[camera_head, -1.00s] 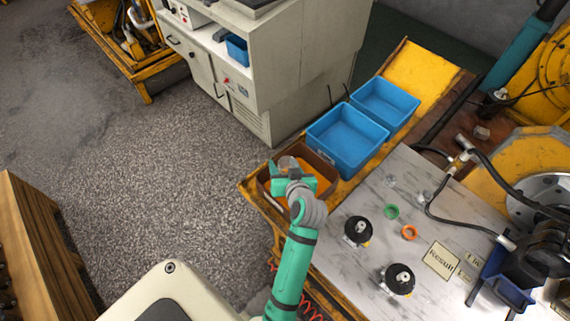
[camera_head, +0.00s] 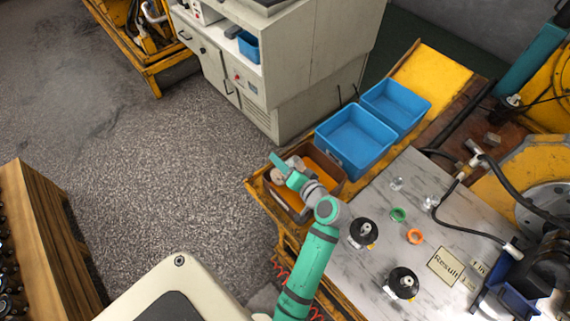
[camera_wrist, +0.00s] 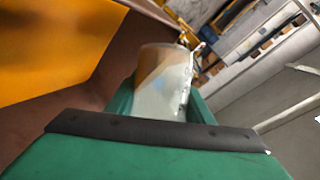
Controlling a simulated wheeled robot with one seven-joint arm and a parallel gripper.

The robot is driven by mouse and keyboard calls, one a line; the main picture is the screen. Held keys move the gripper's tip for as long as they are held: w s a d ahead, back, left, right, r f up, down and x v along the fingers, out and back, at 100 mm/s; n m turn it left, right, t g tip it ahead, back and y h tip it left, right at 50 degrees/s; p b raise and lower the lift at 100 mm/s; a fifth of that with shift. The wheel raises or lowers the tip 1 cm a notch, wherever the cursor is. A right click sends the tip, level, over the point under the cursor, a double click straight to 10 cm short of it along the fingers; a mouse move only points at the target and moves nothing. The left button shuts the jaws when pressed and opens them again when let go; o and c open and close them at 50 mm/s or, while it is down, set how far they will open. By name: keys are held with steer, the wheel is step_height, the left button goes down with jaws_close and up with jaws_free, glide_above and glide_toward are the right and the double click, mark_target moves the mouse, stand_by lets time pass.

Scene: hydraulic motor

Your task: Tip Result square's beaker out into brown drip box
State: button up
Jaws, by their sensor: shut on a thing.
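My gripper (camera_head: 281,166) is over the left side of the brown drip box (camera_head: 335,185). It is shut on a clear beaker (camera_wrist: 165,85), which shows between the fingers in the wrist view. In the head view the beaker is a small pale shape (camera_head: 277,175) beside the fingers. It looks tilted. The box has an orange-yellow inside, which also shows at the upper left of the wrist view (camera_wrist: 50,45). I cannot tell whether anything is in the beaker. The Result square (camera_head: 446,266) lies on the marble table at the right, with no beaker on it.
Two blue bins (camera_head: 355,140) stand behind the drip box. The marble table (camera_head: 345,275) holds two black round devices (camera_head: 363,232), a green ring (camera_head: 398,215), an orange ring (camera_head: 414,236) and small clear glassware (camera_head: 397,184). A grey cabinet (camera_head: 290,80) stands behind.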

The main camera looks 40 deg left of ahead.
steer(key=shift+w+d+r+m+g+y, duration=0.1)
steer(key=shift+r+m+g+y, duration=0.15)
steer(key=shift+r+m+y, duration=0.65)
steer(key=shift+w+d+r+m+g+y, duration=0.15)
steer(key=shift+r+m+g+y, duration=0.3)
steer(key=shift+m, duration=0.85)
steer(key=shift+w+r+m+g+y, duration=0.1)
steer(key=shift+r+m+y, duration=0.45)
steer(key=shift+m+y, duration=0.45)
stand_by(1.1)
steer(key=shift+s+f+n+h, duration=0.2)
steer(key=shift+f+n+h, duration=0.3)
steer(key=shift+n, duration=0.2)
steer(key=shift+a, duration=0.1)
steer(key=shift+s+f+n+h, duration=0.15)
steer(key=shift+f+n+h, duration=0.2)
steer(key=shift+n+h, duration=0.3)
steer(key=shift+a, duration=0.1)
